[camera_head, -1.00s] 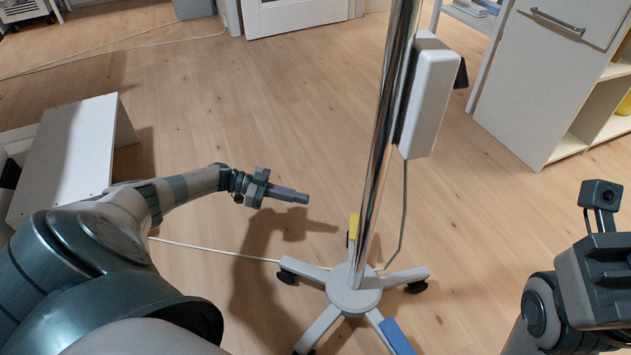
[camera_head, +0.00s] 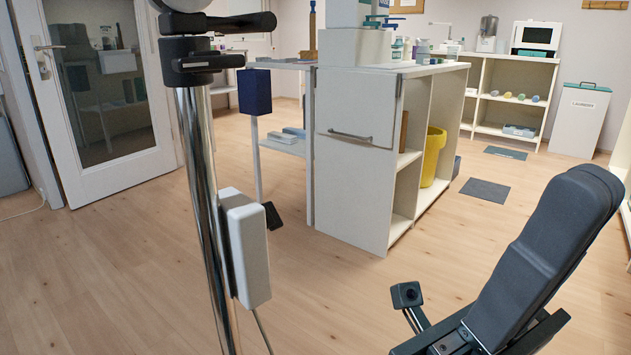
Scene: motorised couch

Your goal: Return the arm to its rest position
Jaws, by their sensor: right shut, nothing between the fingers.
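A dark grey padded section (camera_head: 558,245), seemingly part of the couch, rises tilted just right of the gripper. I cannot tell whether they touch. My left arm and gripper are out of view.
A chrome pole (camera_head: 200,190) with a white box (camera_head: 245,245) stands at the left. A white cabinet (camera_head: 357,170) with open shelves and a yellow bin (camera_head: 433,157) stands behind. A glass-panelled door (camera_head: 115,90) is at the back left. Bare floor lies between pole and gripper.

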